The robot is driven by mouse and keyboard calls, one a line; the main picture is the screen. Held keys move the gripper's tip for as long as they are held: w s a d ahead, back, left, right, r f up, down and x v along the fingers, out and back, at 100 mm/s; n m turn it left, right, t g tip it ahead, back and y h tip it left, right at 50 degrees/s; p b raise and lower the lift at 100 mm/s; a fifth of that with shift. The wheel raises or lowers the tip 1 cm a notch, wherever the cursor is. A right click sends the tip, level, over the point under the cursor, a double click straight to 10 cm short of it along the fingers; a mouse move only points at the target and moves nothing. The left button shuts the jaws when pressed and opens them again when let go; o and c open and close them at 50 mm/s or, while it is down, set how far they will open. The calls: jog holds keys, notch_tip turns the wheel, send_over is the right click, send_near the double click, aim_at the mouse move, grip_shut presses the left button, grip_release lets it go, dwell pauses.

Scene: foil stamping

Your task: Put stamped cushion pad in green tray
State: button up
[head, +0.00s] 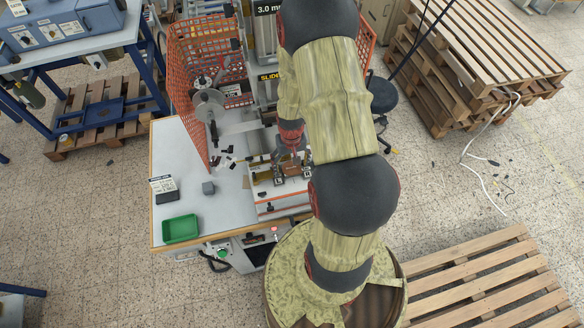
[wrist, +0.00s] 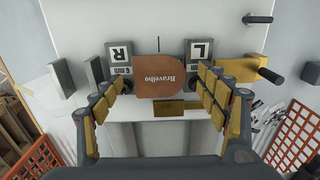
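The stamped cushion pad (wrist: 158,76) is a brown piece with "Bravelho" lettering, lying on the white machine bed between blocks marked R and L in the wrist view. In the head view the pad (head: 291,169) is small and partly covered by my gripper (head: 292,158). In the wrist view my gripper (wrist: 165,88) is open, its yellow-padded fingers spread on either side of the pad's near end. I cannot tell whether they touch it. The green tray (head: 181,229) is empty at the front left corner of the table in the head view.
The stamping machine bed (head: 283,205) stands right of the tray on the table (head: 222,192). Orange mesh guards (head: 187,95) flank the machine.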

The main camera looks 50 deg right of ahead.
jog(key=shift+c, duration=1.2)
jog(key=c, duration=0.6)
jog(key=shift+r, duration=0.15)
